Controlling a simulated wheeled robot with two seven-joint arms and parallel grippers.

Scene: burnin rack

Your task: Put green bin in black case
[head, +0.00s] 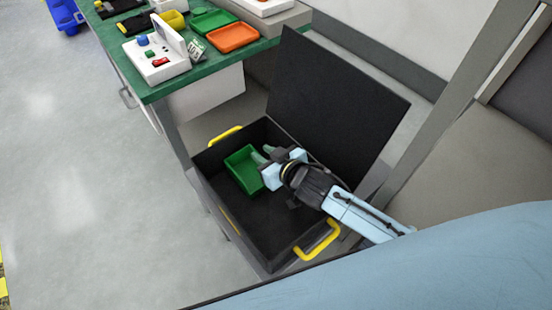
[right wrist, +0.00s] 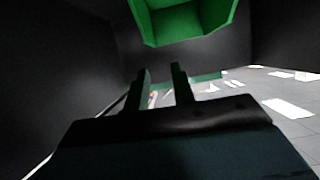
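The green bin (head: 243,171) sits inside the open black case (head: 282,232), toward its far left part. It looks slightly tilted in the head view, and I cannot tell whether it rests flat on the floor of the case. My right gripper (head: 262,154) reaches into the case, with its fingertips beside the bin's right edge. In the right wrist view the bin (right wrist: 185,22) is at the top, beyond the fingers. The right gripper's fingers (right wrist: 161,75) stand apart there with nothing between them. My left gripper is not in view.
The case's black lid (head: 335,100) stands open behind it. Yellow handles (head: 318,241) are on the case's sides. A green-topped workbench (head: 180,85) at upper left holds an orange tray (head: 233,37), a green tray (head: 212,20) and a white device (head: 160,62).

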